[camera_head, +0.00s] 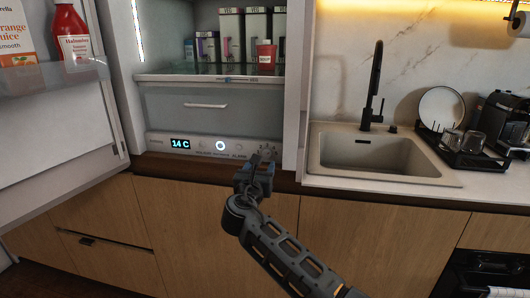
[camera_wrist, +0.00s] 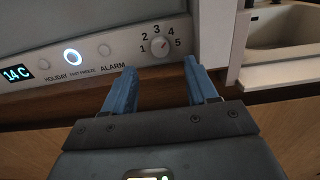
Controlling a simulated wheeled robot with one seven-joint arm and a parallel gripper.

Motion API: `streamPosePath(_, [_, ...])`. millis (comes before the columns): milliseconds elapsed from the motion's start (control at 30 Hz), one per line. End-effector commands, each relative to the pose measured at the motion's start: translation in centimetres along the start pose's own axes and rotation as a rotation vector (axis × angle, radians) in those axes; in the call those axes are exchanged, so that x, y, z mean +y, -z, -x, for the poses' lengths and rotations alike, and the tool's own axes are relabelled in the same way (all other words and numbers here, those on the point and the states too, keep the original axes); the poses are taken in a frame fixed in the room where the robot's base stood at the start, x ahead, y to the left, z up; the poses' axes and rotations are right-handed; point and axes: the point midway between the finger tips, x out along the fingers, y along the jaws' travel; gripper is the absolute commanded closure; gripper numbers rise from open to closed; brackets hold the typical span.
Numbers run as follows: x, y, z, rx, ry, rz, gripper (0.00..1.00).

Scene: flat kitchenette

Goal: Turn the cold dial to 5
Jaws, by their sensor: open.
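The cold dial (camera_wrist: 159,46) is a small round light knob on the white control panel (camera_wrist: 100,62), ringed by the numbers 1 to 5. Its pointer is too small to read surely. My gripper (camera_wrist: 160,68) is open, its two blue fingers apart and empty. In the wrist view the fingertips show just below the dial, one to each side, and do not appear to touch it. In the head view my gripper (camera_head: 261,162) is at the right end of the panel and partly covers the dial area.
The panel also has a display (camera_head: 180,143) reading 14 C and a lit ring button (camera_head: 220,146). A drawer (camera_head: 206,107) is above the panel. A counter with a sink (camera_head: 380,155) is right.

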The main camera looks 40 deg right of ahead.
Motion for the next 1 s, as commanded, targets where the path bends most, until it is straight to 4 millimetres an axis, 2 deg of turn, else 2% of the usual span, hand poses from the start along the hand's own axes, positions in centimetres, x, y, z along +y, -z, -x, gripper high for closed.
streamPosePath(300, [0.0,-0.1,-4.5,-0.002,0.001,0.003,0.42])
streamPosePath(500, [0.1,0.0,-6.7,-0.001,0.0,0.0,0.42])
streamPosePath(867, [0.0,0.1,-7.4,0.0,-0.001,-0.001,0.42])
streamPosePath(1000, [0.0,0.1,-7.4,0.0,-0.001,-0.001,0.53])
